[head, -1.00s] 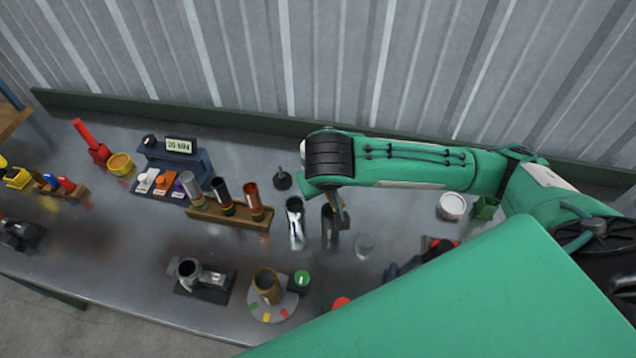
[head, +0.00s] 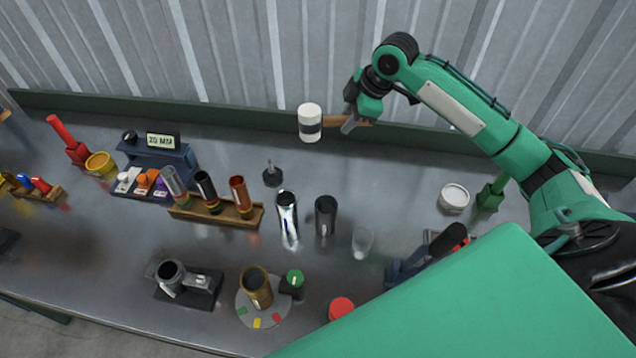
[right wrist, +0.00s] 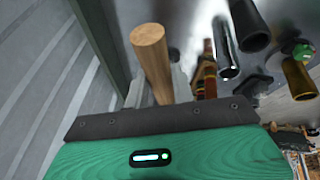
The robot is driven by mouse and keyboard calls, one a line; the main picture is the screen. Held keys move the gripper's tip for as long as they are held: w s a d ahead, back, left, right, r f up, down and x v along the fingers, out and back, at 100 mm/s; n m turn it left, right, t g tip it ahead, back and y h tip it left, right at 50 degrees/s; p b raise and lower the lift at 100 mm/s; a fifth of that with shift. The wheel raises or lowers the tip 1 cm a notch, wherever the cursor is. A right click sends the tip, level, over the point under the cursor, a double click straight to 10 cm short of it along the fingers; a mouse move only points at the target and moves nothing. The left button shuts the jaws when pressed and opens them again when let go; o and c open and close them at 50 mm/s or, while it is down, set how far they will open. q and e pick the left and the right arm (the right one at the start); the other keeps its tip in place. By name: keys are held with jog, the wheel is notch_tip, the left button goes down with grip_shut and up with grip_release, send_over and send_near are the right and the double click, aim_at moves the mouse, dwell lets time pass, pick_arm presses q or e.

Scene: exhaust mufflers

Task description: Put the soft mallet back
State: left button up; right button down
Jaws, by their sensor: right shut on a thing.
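My right gripper (head: 352,122) is shut on the handle and holds the mallet above the back of the bench, with the head pointing left. In the right wrist view the wooden handle (right wrist: 152,60) sits between the fingers of my right gripper (right wrist: 158,88); the mallet head does not show there. My left gripper is not in view.
A chrome tube (head: 287,215) and a dark tube (head: 325,217) stand mid-bench, beside a clear cup (head: 362,241). A wooden rack (head: 225,214) holds several tubes. A white round tin (head: 454,197) and a green holder (head: 490,196) stand at right. The back-right bench is fairly clear.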

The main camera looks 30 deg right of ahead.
jog(key=d+f+p, duration=0.1)
jog(key=f, duration=0.5)
jog(key=w+f+n+p, duration=0.1)
jog(key=f, duration=0.5)
jog(key=d+f+n+p, duration=0.1)
jog(key=f+p, duration=0.1)
jog(key=f, duration=0.4)
jog(key=shift+w+d+f+g+y, duration=0.1)
jog(key=shift+w+d+g+y, duration=0.1)
jog(key=shift+d+g+y, duration=0.1)
jog(key=c, duration=1.2)
grip_release()
jog(key=shift+o, duration=0.2)
jog(key=b+v, duration=0.2)
jog(key=v, duration=1)
jog(key=shift+b, duration=0.35)
jog(key=shift+s+f, duration=0.1)
